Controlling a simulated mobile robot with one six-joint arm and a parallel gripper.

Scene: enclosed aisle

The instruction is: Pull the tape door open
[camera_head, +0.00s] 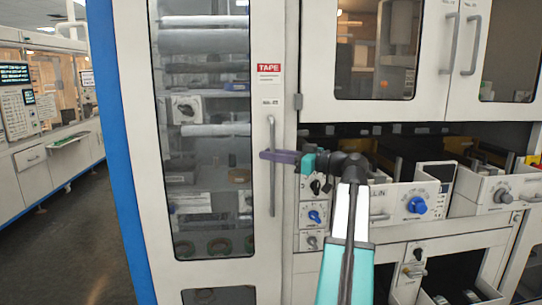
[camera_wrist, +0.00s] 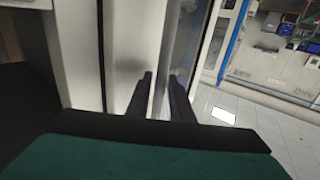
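The tape door (camera_head: 262,120) is a tall white door with a glass pane and a red TAPE label (camera_head: 269,68). It looks shut in its frame. Its long vertical grey handle (camera_head: 271,195) is on the door's right side. My gripper (camera_head: 267,155) reaches the handle from the right, with its purple fingers at the middle of the bar. In the wrist view, the two dark fingers (camera_wrist: 160,85) stand on either side of the handle bar (camera_wrist: 171,45). I cannot tell whether they press on it. Shelves with tape rolls and boxes show behind the glass.
White upper cabinets (camera_head: 319,60) with glass doors and a bench with drawers and blue knobs (camera_head: 417,205) stand to the right. A blue side panel (camera_head: 118,150) edges the cabinet on the left. The dark aisle floor (camera_head: 75,235) at the left is clear.

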